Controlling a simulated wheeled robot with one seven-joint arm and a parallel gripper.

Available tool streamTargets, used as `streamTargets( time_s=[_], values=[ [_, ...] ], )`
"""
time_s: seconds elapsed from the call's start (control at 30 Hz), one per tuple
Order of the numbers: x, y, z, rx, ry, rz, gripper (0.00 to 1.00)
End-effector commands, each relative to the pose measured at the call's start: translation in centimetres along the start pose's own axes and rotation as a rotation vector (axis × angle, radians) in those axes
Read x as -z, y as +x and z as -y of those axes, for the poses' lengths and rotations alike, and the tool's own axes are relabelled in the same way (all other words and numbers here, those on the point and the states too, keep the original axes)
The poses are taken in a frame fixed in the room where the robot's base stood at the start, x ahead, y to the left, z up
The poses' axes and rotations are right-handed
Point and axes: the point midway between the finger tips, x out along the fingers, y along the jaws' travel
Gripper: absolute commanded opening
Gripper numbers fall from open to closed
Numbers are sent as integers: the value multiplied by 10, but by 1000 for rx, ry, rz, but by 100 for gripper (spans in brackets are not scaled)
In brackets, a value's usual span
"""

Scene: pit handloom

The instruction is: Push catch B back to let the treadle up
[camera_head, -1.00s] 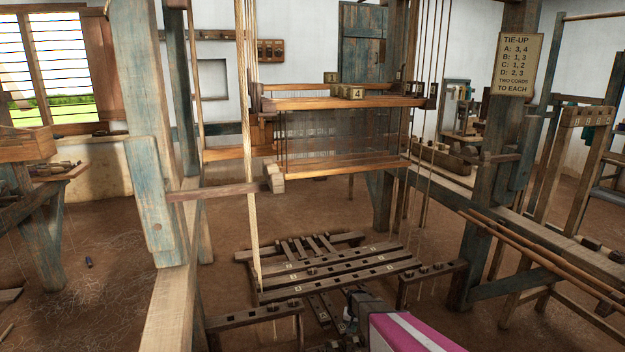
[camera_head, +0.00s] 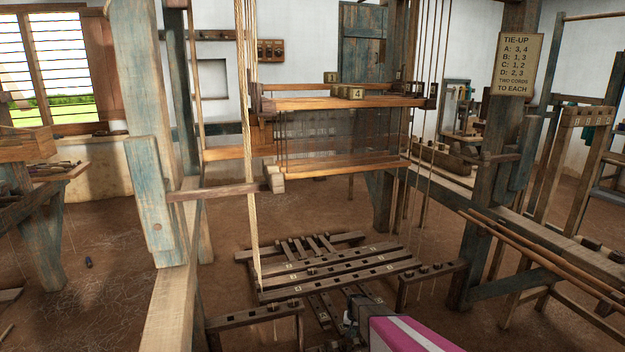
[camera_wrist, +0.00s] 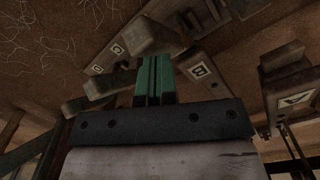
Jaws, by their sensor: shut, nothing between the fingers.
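In the wrist view my gripper (camera_wrist: 154,60) has its two green fingers together, with nothing held between them. The wooden bar marked B (camera_wrist: 199,71) lies just right of the fingertips and is partly hidden by the gripper. A pale wooden block (camera_wrist: 150,35) stands just beyond the tips; I cannot tell whether the fingers touch it or whether it is catch B. In the head view my gripper (camera_head: 350,312) is low by the treadle area, small and partly hidden by my pink-sleeved arm. Catch B cannot be picked out there.
In the wrist view bars marked C (camera_wrist: 117,48) and D (camera_wrist: 97,69) lie left, and a block marked A (camera_wrist: 295,100) stands right. In the head view the slatted lever frame (camera_head: 335,268) and side rails (camera_head: 432,270) surround the gripper. Loom posts (camera_head: 160,200) flank it.

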Motion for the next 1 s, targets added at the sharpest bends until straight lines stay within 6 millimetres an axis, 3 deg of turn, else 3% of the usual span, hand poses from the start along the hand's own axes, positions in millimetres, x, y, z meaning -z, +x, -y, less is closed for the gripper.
streamTargets(
  time_s=[1.0],
  values=[
    [-14,28,-8,0,0,-1,0]
  ],
)
